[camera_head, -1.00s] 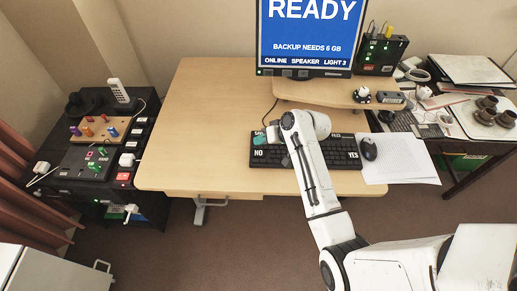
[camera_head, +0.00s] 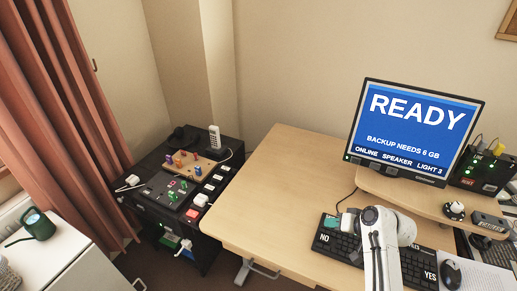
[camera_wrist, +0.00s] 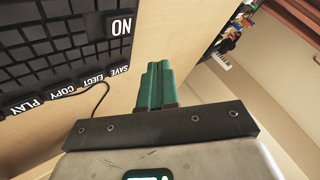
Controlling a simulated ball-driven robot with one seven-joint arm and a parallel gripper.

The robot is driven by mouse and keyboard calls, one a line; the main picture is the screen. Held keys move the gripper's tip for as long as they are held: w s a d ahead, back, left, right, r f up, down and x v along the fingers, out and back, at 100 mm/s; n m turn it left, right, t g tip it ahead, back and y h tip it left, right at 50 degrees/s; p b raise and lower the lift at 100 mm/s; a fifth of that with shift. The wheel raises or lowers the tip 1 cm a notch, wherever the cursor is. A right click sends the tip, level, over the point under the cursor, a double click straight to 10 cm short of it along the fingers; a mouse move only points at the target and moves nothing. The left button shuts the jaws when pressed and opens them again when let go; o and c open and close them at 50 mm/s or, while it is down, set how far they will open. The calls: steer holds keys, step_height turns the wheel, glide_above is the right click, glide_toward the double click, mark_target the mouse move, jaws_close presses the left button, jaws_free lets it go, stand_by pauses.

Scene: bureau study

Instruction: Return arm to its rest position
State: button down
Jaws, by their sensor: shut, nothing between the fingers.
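My gripper (camera_wrist: 155,86) shows in the wrist view with its two teal fingers pressed together and nothing between them. In the head view, its teal fingertips (camera_head: 332,221) show over the left end of the black keyboard (camera_head: 375,255), near the NO key. My white arm (camera_head: 385,245) reaches up from the bottom edge across the keyboard and hides its middle. In the wrist view the keyboard (camera_wrist: 60,45) lies to the left of the fingers, with a strip of bare desk between. I cannot tell the height above the desk.
A mouse (camera_head: 451,273) lies right of the keyboard. The desk's left part (camera_head: 275,190) is bare. A dark side table (camera_head: 165,205) with switches and a phone stands left. A watering can (camera_head: 37,224) sits on a white cabinet.

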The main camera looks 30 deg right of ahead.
steer(key=s+a+n+g, duration=0.2)
steer(key=s+a, duration=0.3)
steer(key=s, duration=0.3)
steer(key=s+a+n+g+h, duration=0.1)
steer(key=s+a+g, duration=0.2)
steer(key=s, duration=0.6)
steer(key=s+a+n+g+h, duration=0.1)
steer(key=s+a+n+g, duration=0.1)
steer(key=s+a, duration=0.5)
steer(key=shift+s+a+r+n+g, duration=0.25)
steer(key=shift+s+g, duration=0.25)
steer(key=shift+s, duration=0.25)
